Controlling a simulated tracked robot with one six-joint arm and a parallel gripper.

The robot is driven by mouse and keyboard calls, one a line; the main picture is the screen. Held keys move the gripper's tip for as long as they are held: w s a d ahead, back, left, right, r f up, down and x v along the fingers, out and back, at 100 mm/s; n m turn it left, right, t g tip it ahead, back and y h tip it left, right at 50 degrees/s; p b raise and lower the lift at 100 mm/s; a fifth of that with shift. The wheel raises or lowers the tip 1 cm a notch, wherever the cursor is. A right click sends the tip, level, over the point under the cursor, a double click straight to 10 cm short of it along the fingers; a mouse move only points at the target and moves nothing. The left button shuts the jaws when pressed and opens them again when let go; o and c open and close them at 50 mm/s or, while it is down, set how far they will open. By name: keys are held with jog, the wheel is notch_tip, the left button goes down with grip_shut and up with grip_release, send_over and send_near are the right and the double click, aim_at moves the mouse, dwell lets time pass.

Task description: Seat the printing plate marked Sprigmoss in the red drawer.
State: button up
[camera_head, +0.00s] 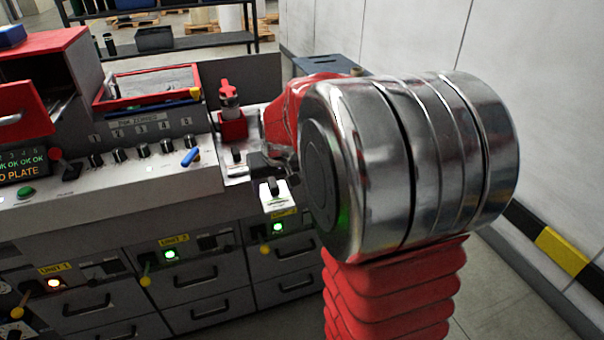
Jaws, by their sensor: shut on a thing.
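My gripper (268,182) is in front of the machine's right end, partly hidden by my own wrist. It is shut on a small white piece (277,203) with a dark grip and a greenish strip. No name on this piece is legible, so I cannot tell whether it is the Sprigmoss plate. A red drawer front (18,112) with a metal handle stands out from a red housing (45,50) at the far left. The drawer's inside is not visible.
A red-rimmed tray (103,98) sits on the console, right of the housing. Unit drawers (195,279) line the machine's front. A white wall (545,90) stands at the right.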

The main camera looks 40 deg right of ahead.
jog(key=w+a+f+n, duration=0.1)
jog(key=a+f, duration=0.2)
jog(key=a, duration=0.3)
jog(key=w+a+f+n+y, duration=0.1)
jog(key=a+f, duration=0.2)
jog(key=a, duration=0.3)
jog(key=w+a+f+n, duration=0.1)
jog(key=a+f, duration=0.2)
jog(key=a, duration=0.4)
jog(key=shift+w+f+n, duration=0.25)
jog(key=shift+w+n, duration=0.05)
jog(key=shift+w, duration=0.05)
